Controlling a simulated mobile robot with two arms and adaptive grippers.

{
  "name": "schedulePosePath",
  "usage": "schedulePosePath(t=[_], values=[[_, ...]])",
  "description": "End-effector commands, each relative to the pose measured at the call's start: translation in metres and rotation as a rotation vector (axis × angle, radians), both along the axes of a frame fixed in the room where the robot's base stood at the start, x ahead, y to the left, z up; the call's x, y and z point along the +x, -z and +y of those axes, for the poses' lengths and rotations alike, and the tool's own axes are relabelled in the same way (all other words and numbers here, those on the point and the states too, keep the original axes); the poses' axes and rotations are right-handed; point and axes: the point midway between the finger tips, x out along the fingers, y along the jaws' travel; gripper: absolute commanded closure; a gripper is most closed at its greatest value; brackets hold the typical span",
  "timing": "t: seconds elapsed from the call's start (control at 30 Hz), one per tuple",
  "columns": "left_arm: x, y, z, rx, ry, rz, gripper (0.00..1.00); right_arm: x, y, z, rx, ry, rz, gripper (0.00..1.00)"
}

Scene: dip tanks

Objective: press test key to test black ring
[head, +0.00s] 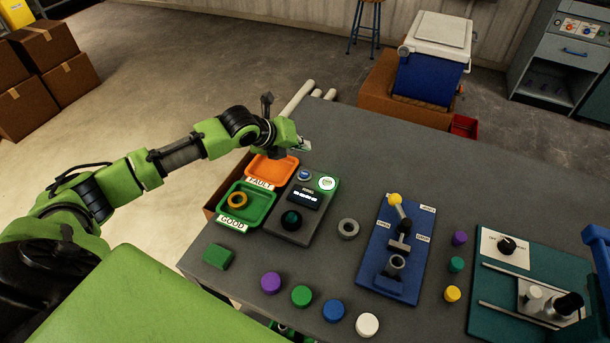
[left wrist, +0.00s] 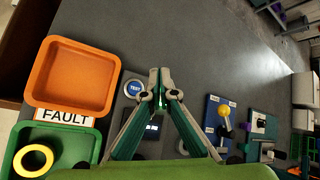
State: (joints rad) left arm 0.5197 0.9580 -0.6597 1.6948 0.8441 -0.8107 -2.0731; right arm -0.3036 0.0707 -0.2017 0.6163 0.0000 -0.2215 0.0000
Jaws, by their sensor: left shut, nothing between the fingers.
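The dark tester (head: 308,207) stands on the grey table, with a small lit display (head: 304,196) too small to read. The blue test key (head: 304,174) is at its far end; in the left wrist view the key (left wrist: 133,88) reads TEST. A round lamp (head: 326,183) beside it glows white-green. A black ring (head: 291,219) appears to sit in the round seat at the tester's near end. My left gripper (head: 305,146) is shut and empty, above the table just beyond the key; its fingertips (left wrist: 160,76) show beside the key.
Left of the tester are the orange FAULT tray (head: 273,169), empty, and the green GOOD tray (head: 262,195), holding a yellow-orange ring (head: 237,200). A grey ring (head: 348,228) lies to the right, before a blue fixture (head: 412,260). Several coloured discs line the near edge.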

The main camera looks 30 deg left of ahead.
Motion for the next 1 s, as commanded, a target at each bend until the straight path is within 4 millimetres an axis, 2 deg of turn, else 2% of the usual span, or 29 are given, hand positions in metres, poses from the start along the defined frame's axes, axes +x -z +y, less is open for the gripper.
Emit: schedulePosePath(t=[0.03,0.13,0.43,0.7,1.0], values=[[0.0,0.01,0.0,0.0,0.001,0.001,1.0,0.01,0.009,0.0,0.0,-0.001,-0.015,0.6],[-0.001,0.022,0.0,0.0,0.001,0.001,1.0,0.02,0.02,-0.001,0.0,-0.001,-0.031,0.6],[-0.001,0.062,0.0,0.0,0.001,0.001,1.0,0.008,0.062,-0.008,-0.009,-0.002,-0.013,0.6],[0.0,0.079,0.0,-0.001,-0.001,0.0,1.0,0.001,0.067,-0.01,-0.011,-0.002,-0.002,0.6],[0.0,0.079,0.0,0.0,0.001,0.001,1.0,0.002,0.067,-0.01,-0.011,-0.001,-0.005,0.6]])
